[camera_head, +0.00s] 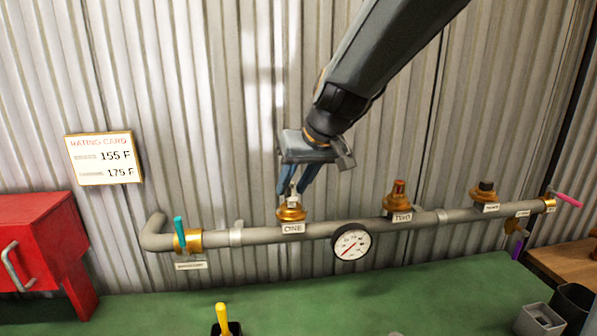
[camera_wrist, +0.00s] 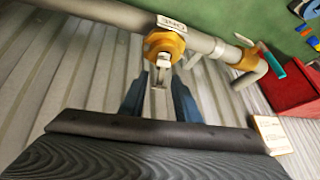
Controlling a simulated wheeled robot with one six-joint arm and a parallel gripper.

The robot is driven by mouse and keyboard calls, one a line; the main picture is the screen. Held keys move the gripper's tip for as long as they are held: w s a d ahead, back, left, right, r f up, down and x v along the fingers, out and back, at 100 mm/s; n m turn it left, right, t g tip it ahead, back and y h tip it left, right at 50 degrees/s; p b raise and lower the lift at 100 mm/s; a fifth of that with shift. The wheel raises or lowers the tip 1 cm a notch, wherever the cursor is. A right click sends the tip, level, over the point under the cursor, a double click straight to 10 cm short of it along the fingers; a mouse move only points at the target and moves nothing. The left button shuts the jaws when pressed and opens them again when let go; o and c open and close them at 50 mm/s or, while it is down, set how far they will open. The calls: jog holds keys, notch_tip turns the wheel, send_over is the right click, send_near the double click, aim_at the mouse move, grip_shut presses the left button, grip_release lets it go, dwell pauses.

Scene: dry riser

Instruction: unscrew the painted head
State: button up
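Three sprinkler heads stand in brass fittings on a grey pipe (camera_head: 335,229). Head ONE (camera_head: 291,200) has a pale metal frame above its brass base, and it also shows in the wrist view (camera_wrist: 161,62). Head TWO (camera_head: 399,190) has a reddish-orange top. Head THREE (camera_head: 486,187) has a dark top. I cannot tell for sure which one is painted. My gripper (camera_head: 294,190) points down over head ONE with its blue fingers on either side of the frame. In the wrist view the fingers (camera_wrist: 161,84) look apart, with gaps beside the frame.
A gauge (camera_head: 351,243) hangs below the pipe. A teal-handled valve (camera_head: 181,233) is at left, a pink handle (camera_head: 568,199) at right. A rating card (camera_head: 103,158) reads 155 F and 175 F. A red cabinet (camera_head: 40,245), yellow-handled tool (camera_head: 222,319) and grey bin (camera_head: 538,321) are nearby.

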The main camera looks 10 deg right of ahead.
aim_at(292, 184)
jog(key=shift+w+a+f, duration=0.1)
jog(key=shift+w+f, duration=0.1)
jog(key=shift+f, duration=0.2)
grip_shut()
jog(key=shift+r+p, duration=1.1)
jog(key=shift+r, duration=0.5)
jog(key=shift+r+p, duration=1.75)
jog(key=shift+r, duration=0.7)
